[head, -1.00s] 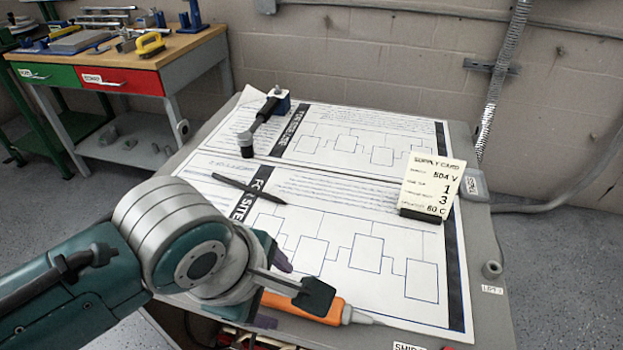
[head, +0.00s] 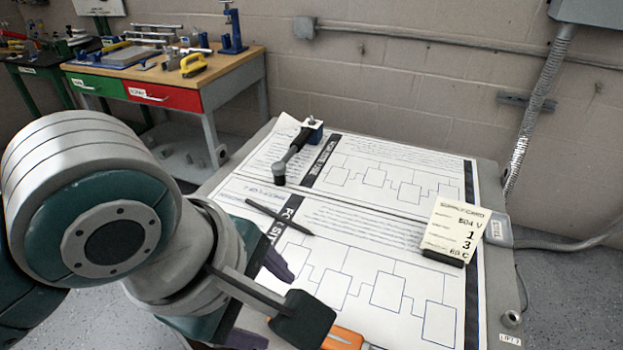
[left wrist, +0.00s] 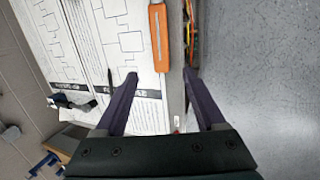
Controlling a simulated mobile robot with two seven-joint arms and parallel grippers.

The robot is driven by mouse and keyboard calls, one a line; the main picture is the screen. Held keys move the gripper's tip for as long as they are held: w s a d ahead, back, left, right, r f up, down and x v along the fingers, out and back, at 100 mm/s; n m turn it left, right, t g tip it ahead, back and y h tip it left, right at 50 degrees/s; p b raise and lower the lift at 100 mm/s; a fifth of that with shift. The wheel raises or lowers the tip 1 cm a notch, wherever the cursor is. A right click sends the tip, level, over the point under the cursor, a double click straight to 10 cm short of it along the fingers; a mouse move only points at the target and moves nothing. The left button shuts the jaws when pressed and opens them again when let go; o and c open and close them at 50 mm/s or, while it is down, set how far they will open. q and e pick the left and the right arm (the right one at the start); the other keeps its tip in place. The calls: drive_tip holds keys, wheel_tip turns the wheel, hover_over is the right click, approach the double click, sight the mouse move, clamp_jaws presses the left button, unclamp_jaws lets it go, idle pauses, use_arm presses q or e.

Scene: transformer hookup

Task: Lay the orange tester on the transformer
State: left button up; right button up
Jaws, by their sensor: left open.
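The orange tester (head: 345,338) lies on the diagram sheets at the near edge of the table, partly hidden behind my left wrist in the head view. In the left wrist view the tester (left wrist: 159,42) runs lengthwise ahead of my left gripper (left wrist: 161,75). The gripper is open and empty, its two dark purple fingers apart, with the tester's near end about midway between the tips in the picture. I cannot tell the height of the fingers above it. No transformer can be made out. My right gripper is not in view.
The slanted table carries diagram sheets (head: 375,225), a dark pen (head: 278,216), a black-handled tool (head: 292,155) and a card in a stand (head: 455,232). Coloured wires (left wrist: 190,30) show beside the table edge. A workbench (head: 225,72) stands back left.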

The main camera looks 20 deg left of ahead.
use_arm(q)
drive_tip(key=s+a+r+m, duration=0.1)
drive_tip(key=s+a+m, duration=0.2)
drive_tip(key=m, duration=0.6)
drive_tip(key=s+a+r+m+y, duration=0.1)
drive_tip(key=s+a+r+m, duration=0.1)
drive_tip(key=s+m, duration=0.6)
drive_tip(key=shift+a+m, duration=0.7)
drive_tip(key=shift+m, duration=0.4)
